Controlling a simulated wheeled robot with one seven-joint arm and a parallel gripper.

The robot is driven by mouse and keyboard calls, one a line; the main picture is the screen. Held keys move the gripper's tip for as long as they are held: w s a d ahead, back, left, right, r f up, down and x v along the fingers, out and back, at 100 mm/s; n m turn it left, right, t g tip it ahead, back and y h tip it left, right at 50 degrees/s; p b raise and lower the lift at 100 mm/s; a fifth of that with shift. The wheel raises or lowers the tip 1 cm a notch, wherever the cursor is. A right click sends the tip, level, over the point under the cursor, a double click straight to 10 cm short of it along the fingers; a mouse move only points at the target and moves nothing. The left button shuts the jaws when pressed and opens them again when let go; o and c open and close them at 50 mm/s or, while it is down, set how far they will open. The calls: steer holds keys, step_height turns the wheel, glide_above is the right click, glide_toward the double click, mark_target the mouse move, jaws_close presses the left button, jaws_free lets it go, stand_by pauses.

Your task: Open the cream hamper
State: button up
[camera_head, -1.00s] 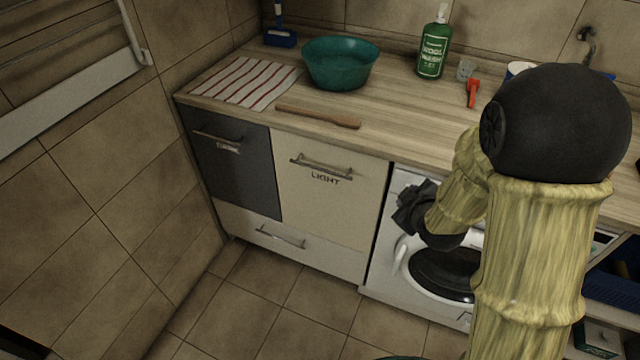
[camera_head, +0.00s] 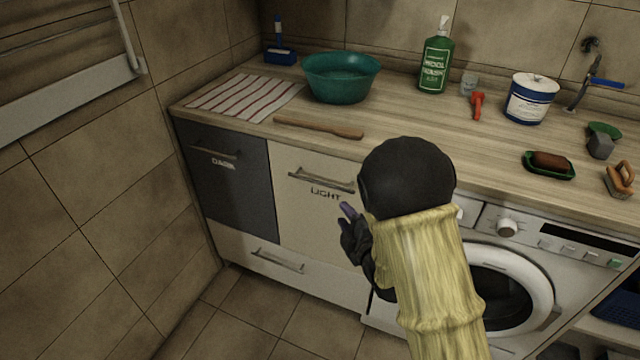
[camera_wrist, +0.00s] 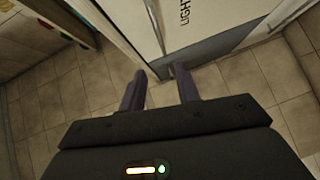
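The cream hamper (camera_head: 310,215) is the cream front labelled LIGHT under the worktop, with a horizontal metal bar handle (camera_head: 322,181) near its top. It looks shut, flush with the dark front beside it. In the wrist view the cream front (camera_wrist: 205,30) shows at the top with its LIGHT lettering. My gripper (camera_head: 349,211) is in front of the right part of the cream front, lower than the handle and not on it. In the wrist view the two fingers of my gripper (camera_wrist: 159,80) are apart with nothing between them. My arm hides the front's lower right part.
A dark front (camera_head: 228,185) is to the left, a drawer (camera_head: 275,262) below, and a washing machine (camera_head: 515,290) to the right. The worktop above holds a green basin (camera_head: 340,78), a wooden stick (camera_head: 318,128) and a striped cloth (camera_head: 243,97). Tiled floor in front is clear.

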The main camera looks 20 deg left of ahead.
mark_target(321, 184)
steer(key=x, duration=1.7)
steer(key=shift+f, duration=0.1)
jaws_close()
